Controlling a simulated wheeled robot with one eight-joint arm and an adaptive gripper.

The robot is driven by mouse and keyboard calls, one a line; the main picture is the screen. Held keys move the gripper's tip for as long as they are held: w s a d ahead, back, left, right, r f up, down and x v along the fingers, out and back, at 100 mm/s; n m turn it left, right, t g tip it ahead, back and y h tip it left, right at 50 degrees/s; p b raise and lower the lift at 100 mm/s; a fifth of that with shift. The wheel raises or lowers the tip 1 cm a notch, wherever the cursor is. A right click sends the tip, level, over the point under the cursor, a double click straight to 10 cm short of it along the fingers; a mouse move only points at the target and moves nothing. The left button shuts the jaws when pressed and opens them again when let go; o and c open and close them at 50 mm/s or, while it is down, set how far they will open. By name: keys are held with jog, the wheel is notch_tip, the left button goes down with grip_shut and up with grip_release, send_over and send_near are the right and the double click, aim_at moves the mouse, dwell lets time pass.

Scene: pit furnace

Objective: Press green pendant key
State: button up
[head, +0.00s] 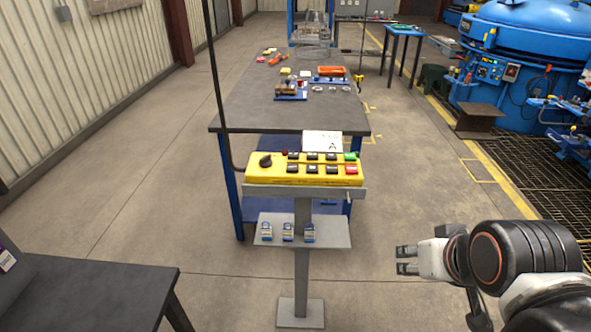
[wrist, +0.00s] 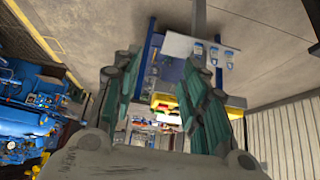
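The yellow pendant (head: 255,172) lies on a stand in the middle of the head view. The green key (head: 350,157) is at its upper right corner, just above a red key (head: 352,169). Several black keys and a black knob (head: 265,161) fill the rest of its face. My gripper (head: 399,260) is to the right of the stand, apart from the pendant, with its fingers pointing left. It is open and empty. In the wrist view, the pendant (wrist: 163,101) shows upside down between the open fingers (wrist: 160,88), partly hidden by the right one. I cannot make out the green key there.
A white card marked A (head: 322,141) stands behind the pendant. A shelf (head: 338,237) with padlocks juts out below it. A dark workbench (head: 245,105) with tools is behind. Another dark table (head: 90,290) is at front left. The floor between gripper and stand is clear.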

jog(key=shift+c, duration=0.6)
grip_shut()
dwell(0.6)
